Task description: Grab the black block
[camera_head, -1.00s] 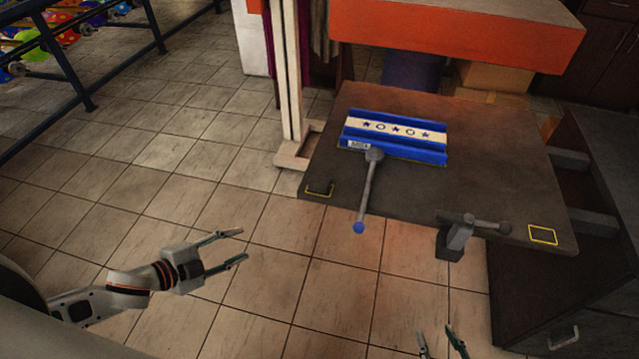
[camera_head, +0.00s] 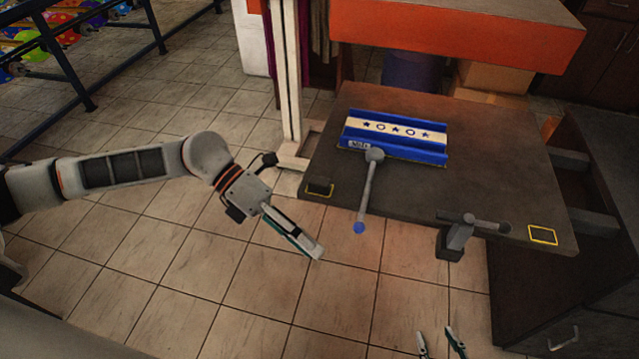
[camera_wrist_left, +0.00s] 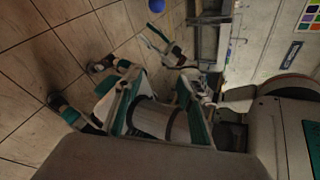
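The black block (camera_head: 319,187) is a small dark block at the front left corner of the dark table (camera_head: 500,170), inside a yellow outline. My left gripper (camera_head: 312,252) is in front of and below that corner, apart from the block, with its fingers pointing down and right. In the left wrist view its fingertips (camera_wrist_left: 75,85) are spread with nothing between them. My right gripper (camera_head: 441,344) shows only its two fingertips at the bottom edge; they are apart and empty. The block cannot be made out in the left wrist view.
A blue tray-like fixture (camera_head: 395,136) with a white starred strip lies on the table. A grey lever with a blue knob (camera_head: 359,227) overhangs the front edge. A grey clamp-like handle (camera_head: 462,233) is at the front right, near an empty yellow square (camera_head: 543,235). A white post (camera_head: 287,80) stands left.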

